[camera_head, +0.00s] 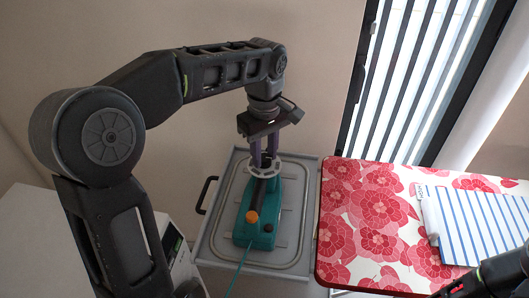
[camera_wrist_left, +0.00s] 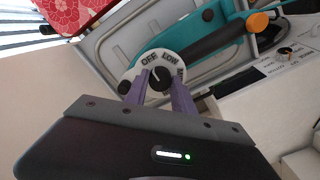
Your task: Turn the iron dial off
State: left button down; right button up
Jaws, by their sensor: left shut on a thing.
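The teal iron (camera_head: 258,232) lies on a grey tray-like board, with a black handle and an orange knob. Its white dial disc (camera_head: 252,172) is at the far end. In the left wrist view the dial (camera_wrist_left: 136,70) shows OFF, LOW and part of a word starting with M around a black centre knob (camera_wrist_left: 158,76). My left gripper (camera_head: 264,158) points down over the dial, its purple fingers shut on the centre knob. The fingers cover part of the dial, and I cannot tell which mark the knob points to. My right gripper (camera_head: 458,288) shows only partly at the bottom right.
The grey board (camera_head: 213,232) has a black side handle. Right of it is a red floral ironing surface (camera_head: 345,230) with a blue-striped cloth (camera_head: 475,225). A white appliance with a panel (camera_head: 182,265) stands at left. A teal cord (camera_head: 238,270) runs forward.

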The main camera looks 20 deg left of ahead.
aim_at(265, 157)
pick_arm(q)
jog(key=c, duration=1.1)
grip_release()
jog(key=shift+o, duration=0.2)
jog(key=shift+r, duration=0.45)
notch_tip(265, 157, up, 6)
jog(key=shift+f+p, duration=0.1)
jog(key=shift+p, duration=0.85)
jog(key=shift+r+p, duration=0.6)
jog(key=shift+f, duration=0.1)
